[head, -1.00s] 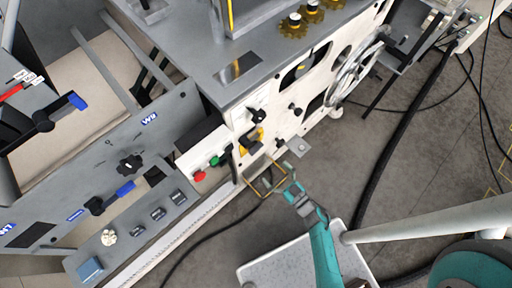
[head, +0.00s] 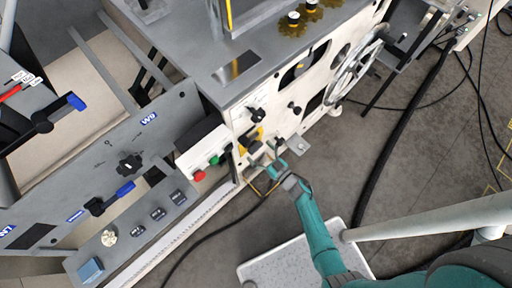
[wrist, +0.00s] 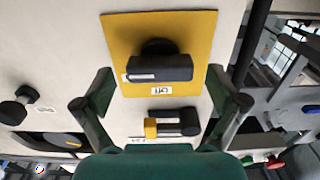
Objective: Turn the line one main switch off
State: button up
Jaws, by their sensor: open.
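The main switch is a black rotary handle (wrist: 160,68) on a yellow plate (wrist: 116,38), seen close in the wrist view. A small white label with dark letters sits on the plate just below the handle. In the head view the yellow plate (head: 257,133) is on the front of the white machine panel, partly covered. My gripper (wrist: 160,88) is open, with one finger on each side of the handle and apart from it. In the head view my gripper (head: 268,155) is close to the panel below the plate.
A small black and yellow fitting (wrist: 170,125) sits below the plate, between my fingers. Red (head: 199,176) and green (head: 214,161) buttons are left of the switch. A handwheel (head: 355,68) is at the right. A blue-handled lever (head: 125,188) is at the left.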

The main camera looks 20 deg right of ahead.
jog(key=shift+x, duration=1.05)
jog(key=c, duration=1.1)
jog(key=shift+c, duration=0.2)
